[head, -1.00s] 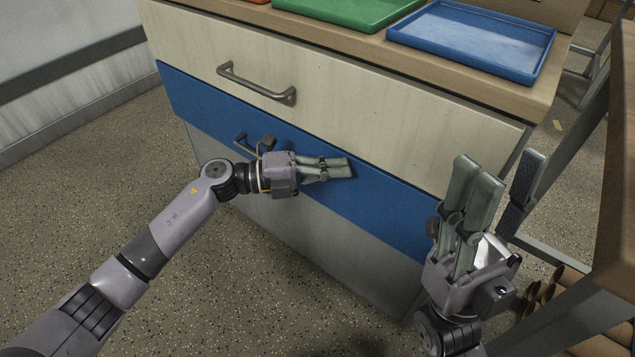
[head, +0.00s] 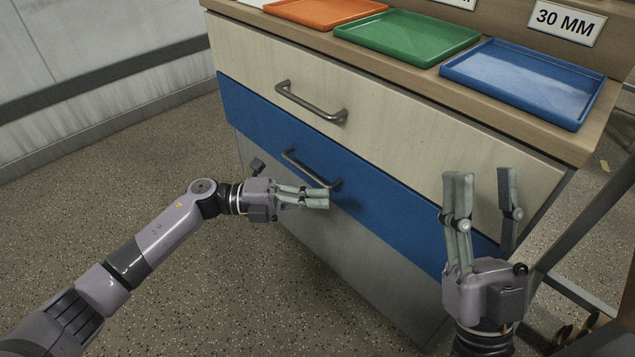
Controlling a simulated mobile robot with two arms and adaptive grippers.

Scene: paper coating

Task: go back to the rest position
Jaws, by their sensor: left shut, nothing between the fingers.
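My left gripper (head: 326,199) reaches in from the left, its pale fingers close together and empty. It is in front of the blue drawer and its handle; I cannot tell whether it touches them. My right gripper (head: 482,180) points up at the lower right, its pale fingers apart from the dark opposing finger, with nothing between them. It is in front of the cabinet's right side.
The cabinet has a cream drawer (head: 400,130) above a blue drawer (head: 390,215), both closed, with metal handles. Orange (head: 318,12), green (head: 408,36) and blue (head: 525,80) trays lie on its top. A frame leg (head: 570,240) stands at right. Speckled floor at left is clear.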

